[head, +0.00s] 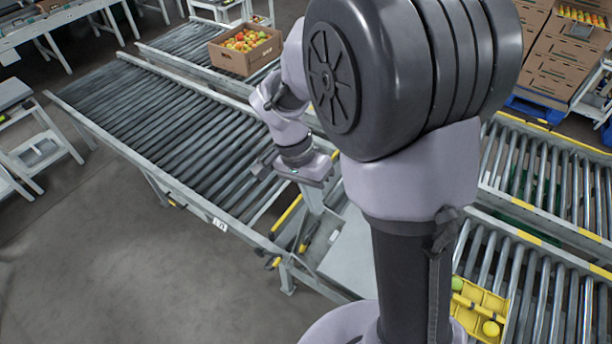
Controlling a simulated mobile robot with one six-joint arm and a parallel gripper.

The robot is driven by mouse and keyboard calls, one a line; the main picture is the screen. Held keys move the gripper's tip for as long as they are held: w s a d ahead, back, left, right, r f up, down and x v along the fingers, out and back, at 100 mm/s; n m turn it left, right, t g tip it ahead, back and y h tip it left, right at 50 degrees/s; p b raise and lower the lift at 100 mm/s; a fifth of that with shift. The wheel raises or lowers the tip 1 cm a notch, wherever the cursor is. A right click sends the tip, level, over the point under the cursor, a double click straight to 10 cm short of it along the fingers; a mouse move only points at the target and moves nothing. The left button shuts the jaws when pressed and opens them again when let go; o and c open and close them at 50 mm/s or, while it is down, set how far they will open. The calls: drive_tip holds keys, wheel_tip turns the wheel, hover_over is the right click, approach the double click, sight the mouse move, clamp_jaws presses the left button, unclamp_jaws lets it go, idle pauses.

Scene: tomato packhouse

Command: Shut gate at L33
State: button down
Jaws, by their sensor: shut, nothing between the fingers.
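A roller conveyor lane (150,125) runs from the upper left to the middle of the head view. A small white label (219,224) is on its near side rail; its text is too small to read surely. At the lane's right end are a yellow bar (287,213) and a yellow-and-dark fitting (307,241). I cannot tell which part is the gate or how far it stands open. My gripper (262,165) is shut and empty above the rollers near that end, apart from the yellow bar. My arm hides part of the lane end.
A cardboard box (246,50) of tomatoes stands on the lane behind. More roller lanes (545,180) lie at right, with a yellow tray (480,309) holding round produce. Stacked cartons (560,70) stand at upper right. The floor (110,260) at lower left is clear.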

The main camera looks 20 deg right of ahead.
sight(324, 227)
drive_tip(key=b+x, duration=0.2)
drive_tip(key=x, duration=0.6)
drive_tip(key=shift+f+b, duration=0.25)
drive_tip(key=shift+b, duration=0.15)
drive_tip(key=shift+d, duration=0.1)
